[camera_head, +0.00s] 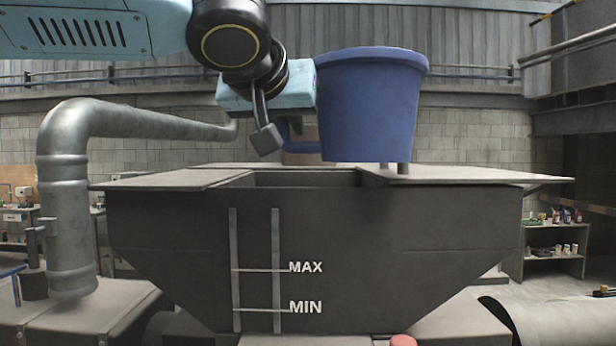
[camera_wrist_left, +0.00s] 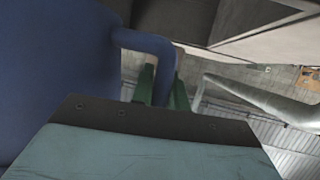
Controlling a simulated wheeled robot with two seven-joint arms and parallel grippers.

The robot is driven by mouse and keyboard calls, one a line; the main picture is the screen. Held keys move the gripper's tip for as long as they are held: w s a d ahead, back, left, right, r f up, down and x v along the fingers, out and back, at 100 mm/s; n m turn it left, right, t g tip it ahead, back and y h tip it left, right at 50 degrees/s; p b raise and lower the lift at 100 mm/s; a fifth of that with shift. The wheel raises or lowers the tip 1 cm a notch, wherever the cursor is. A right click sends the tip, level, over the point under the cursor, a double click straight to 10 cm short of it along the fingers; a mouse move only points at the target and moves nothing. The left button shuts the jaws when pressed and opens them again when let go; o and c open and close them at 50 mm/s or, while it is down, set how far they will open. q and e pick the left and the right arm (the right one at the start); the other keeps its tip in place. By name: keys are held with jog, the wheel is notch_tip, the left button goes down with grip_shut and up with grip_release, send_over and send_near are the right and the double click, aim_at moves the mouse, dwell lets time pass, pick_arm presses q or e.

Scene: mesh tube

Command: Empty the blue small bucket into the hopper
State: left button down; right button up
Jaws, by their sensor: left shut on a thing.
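The blue bucket (camera_head: 368,108) hangs upright above the right part of the hopper (camera_head: 400,240) in the head view. My left gripper (camera_head: 308,128) is at the bucket's left side, partly hidden behind my wrist. In the left wrist view, the left gripper's green fingers (camera_wrist_left: 162,88) are shut on the bucket's blue handle (camera_wrist_left: 148,42), and the bucket wall (camera_wrist_left: 55,65) fills the left side. The hopper has a dark opening (camera_head: 300,179) at the top and MAX and MIN marks on its front. The inside of the bucket is not visible. My right gripper is not in view.
A thick grey pipe (camera_head: 68,190) rises at the hopper's left and bends behind it. Flat panels (camera_head: 460,176) flank the opening. A shelf with small items (camera_head: 553,245) stands at the far right. Air above the hopper, right of the bucket, is clear.

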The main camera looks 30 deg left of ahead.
pick_arm(q)
jog(key=shift+w+a+f+h+p, duration=0.1)
jog(key=shift+w+f+h+p, duration=0.15)
jog(key=shift+p, duration=0.3)
jog(key=shift+a+f+n+g+h+p, duration=0.1)
jog(key=shift+f+n+g+h+p, duration=0.05)
jog(key=shift+n+g+h+p, duration=0.3)
jog(key=p, duration=0.1)
jog(key=g+h+p, duration=0.1)
jog(key=p, duration=0.1)
jog(key=shift+w+a+r+n, duration=0.1)
jog(key=shift+a+r+n, duration=0.15)
jog(key=shift+r+n, duration=0.1)
jog(key=shift+a+f+n+g+h, duration=0.1)
jog(key=shift+f+n+g+h, duration=0.25)
jog(key=shift+f, duration=0.25)
jog(key=shift+w+a+f+n+g+h+p, duration=0.2)
jog(key=shift+a+f+n+g+h+p, duration=0.1)
jog(key=shift+f+g+h+p, duration=0.45)
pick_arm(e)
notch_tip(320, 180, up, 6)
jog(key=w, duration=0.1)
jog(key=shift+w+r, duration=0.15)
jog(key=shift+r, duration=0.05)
pick_arm(q)
jog(key=shift+r, duration=0.15)
jog(key=shift+d+f+n+g+h, duration=0.1)
jog(key=shift+f+n+g+h, duration=0.2)
jog(key=shift+h, duration=0.4)
